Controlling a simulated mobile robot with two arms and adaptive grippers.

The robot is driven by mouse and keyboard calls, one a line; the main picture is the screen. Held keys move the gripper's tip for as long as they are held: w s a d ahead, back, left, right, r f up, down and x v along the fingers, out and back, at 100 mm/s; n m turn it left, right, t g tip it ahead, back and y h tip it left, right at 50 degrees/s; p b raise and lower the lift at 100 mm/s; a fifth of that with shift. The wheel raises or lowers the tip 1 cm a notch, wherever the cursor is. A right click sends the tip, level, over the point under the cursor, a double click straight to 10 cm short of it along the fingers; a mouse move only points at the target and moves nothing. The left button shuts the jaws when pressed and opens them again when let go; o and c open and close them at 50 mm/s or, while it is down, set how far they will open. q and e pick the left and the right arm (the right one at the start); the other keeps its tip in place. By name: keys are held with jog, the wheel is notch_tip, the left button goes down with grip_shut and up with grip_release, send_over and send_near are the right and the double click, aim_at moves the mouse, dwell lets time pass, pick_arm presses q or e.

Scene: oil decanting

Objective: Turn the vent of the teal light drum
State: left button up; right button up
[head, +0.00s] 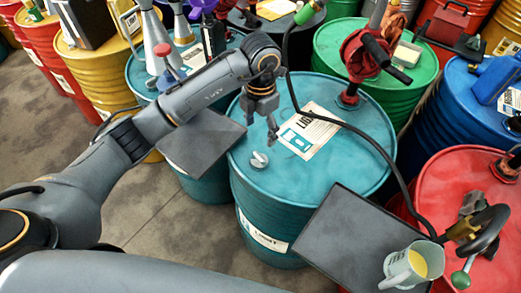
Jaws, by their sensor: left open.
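The teal light drum (310,185) stands in the middle, with a white and teal label sheet (310,130) on its lid and a label reading LIGHT on its side. A small pale grey vent (260,160) sits on the lid near its left edge. My left gripper (263,120) hangs over the lid, pointing down, just above and behind the vent in the picture. It is open and empty, and looks apart from the vent. My right gripper is not in view.
A black hose (360,132) arcs across the drum's lid. Dark flat trays (203,140) (345,240) flank the drum; a jug with yellow liquid (408,265) stands on the right one. A red hand pump (365,58) rises behind. Other drums crowd around.

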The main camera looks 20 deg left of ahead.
aim_at(261, 155)
pick_arm(q)
notch_tip(261, 155, down, 10)
jog(key=p, duration=0.2)
jog(key=shift+r+p, duration=0.15)
jog(key=shift+p, duration=0.15)
jog(key=shift+f, duration=0.65)
jog(key=c, duration=1.2)
jog(key=shift+o, duration=0.2)
